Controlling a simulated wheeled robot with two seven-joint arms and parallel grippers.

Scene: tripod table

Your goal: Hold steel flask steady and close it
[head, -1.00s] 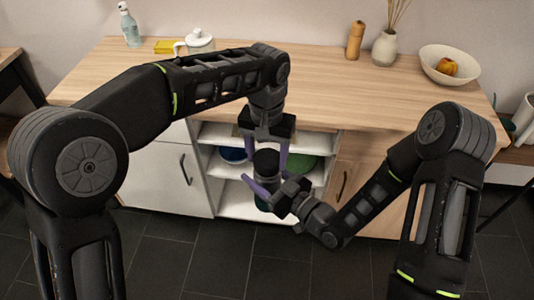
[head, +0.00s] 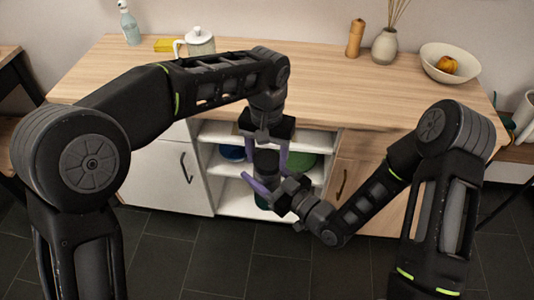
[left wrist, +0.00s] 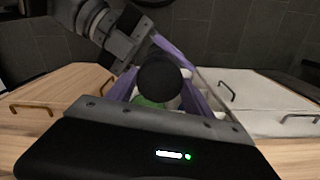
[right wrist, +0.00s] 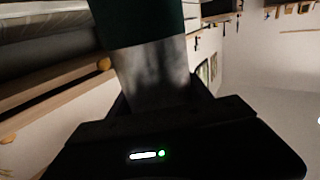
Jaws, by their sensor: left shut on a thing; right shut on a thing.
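The steel flask is upright in front of the cabinet, mostly hidden by my grippers in the head view. Its dark round cap (head: 267,161) shows between my left gripper's purple fingers, and from above in the left wrist view (left wrist: 160,79). My left gripper (head: 264,160) reaches down from above and is shut on the cap. My right gripper (head: 258,188) comes in from the right, below the left one, and is shut on the flask body. In the right wrist view, the flask (right wrist: 155,75) shows a grey steel part and a dark green part. Whether the cap is fully seated cannot be told.
The wooden countertop (head: 330,100) lies behind the arms. A white pot (head: 200,42), spray bottle (head: 129,25), vase (head: 385,47) and bowl (head: 450,66) stand along its back. Open shelves behind the grippers hold a blue bowl (head: 232,153) and a green dish (head: 302,160).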

